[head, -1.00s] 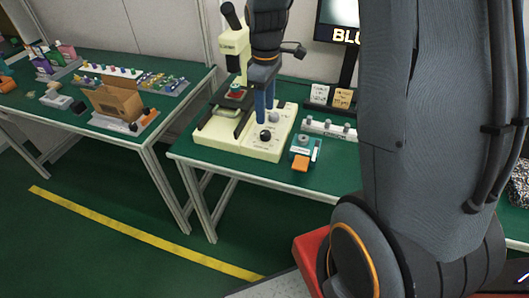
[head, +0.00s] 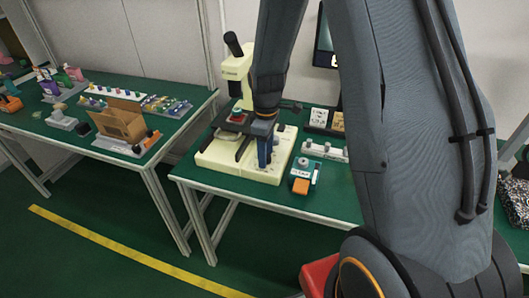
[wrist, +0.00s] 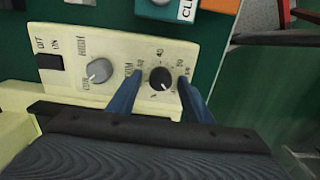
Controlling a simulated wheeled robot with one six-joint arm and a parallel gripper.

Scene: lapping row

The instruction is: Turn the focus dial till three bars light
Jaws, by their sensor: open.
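The cream microscope (head: 235,72) stands on the green bench in the head view, its control panel largely behind my arm. In the wrist view the panel (wrist: 207,45) shows a black dial (wrist: 160,78) with a number scale and a grey knob (wrist: 98,70) to its left. The dial lettering is too small to read surely, so I cannot tell which one is marked focus. My gripper (wrist: 160,76) is open, one blue finger on each side of the black dial, with gaps visible. In the head view my gripper (head: 265,152) is over the panel. No lit bars are visible.
A black switch (wrist: 49,62) is left of the grey knob. A teal box with an orange part (head: 301,186) stands right of the microscope, near a white knob rack (head: 325,151). The screen (head: 324,52) is mostly hidden by my arm. The left bench holds a cardboard box (head: 120,122).

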